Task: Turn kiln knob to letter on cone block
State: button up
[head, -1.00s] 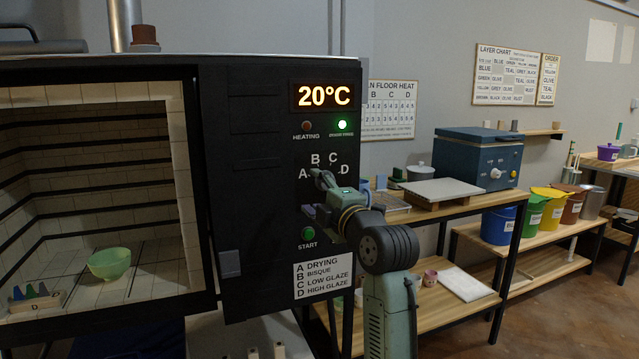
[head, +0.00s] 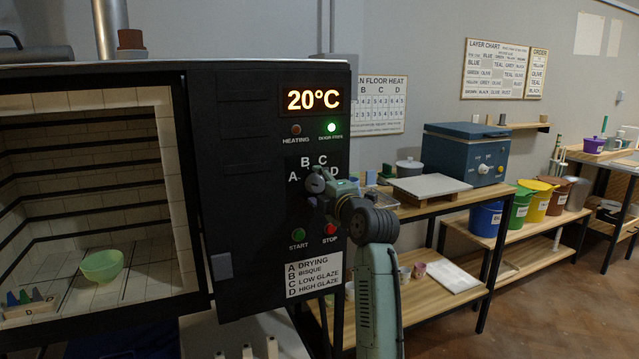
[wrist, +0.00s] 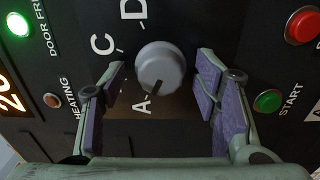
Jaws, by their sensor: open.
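The grey kiln knob (wrist: 160,68) is on the black panel, its dark pointer mark towards the letter A (wrist: 141,104). The letters C (wrist: 101,43) and D (wrist: 132,9) show beside it; B is hidden in the wrist view, but shows in the head view (head: 305,162). My gripper (wrist: 163,85) is open, with a purple-padded finger on each side of the knob and gaps visible. In the head view my gripper (head: 322,190) covers much of the knob area. The cone block (head: 28,304), with coloured cones and what looks like the letter D, sits inside the open kiln at lower left.
The green START button (wrist: 268,101) and red STOP button (wrist: 303,25) are close to one finger. The display (head: 314,99) reads 20°C and a green lamp (head: 331,127) is lit. A green bowl (head: 102,265) stands in the kiln. A table (head: 440,199) stands right of the kiln.

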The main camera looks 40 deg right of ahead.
jog(key=shift+w, duration=0.1)
jog(key=shift+c, duration=0.5)
jog(key=shift+r, duration=0.1)
jog(key=c, duration=1)
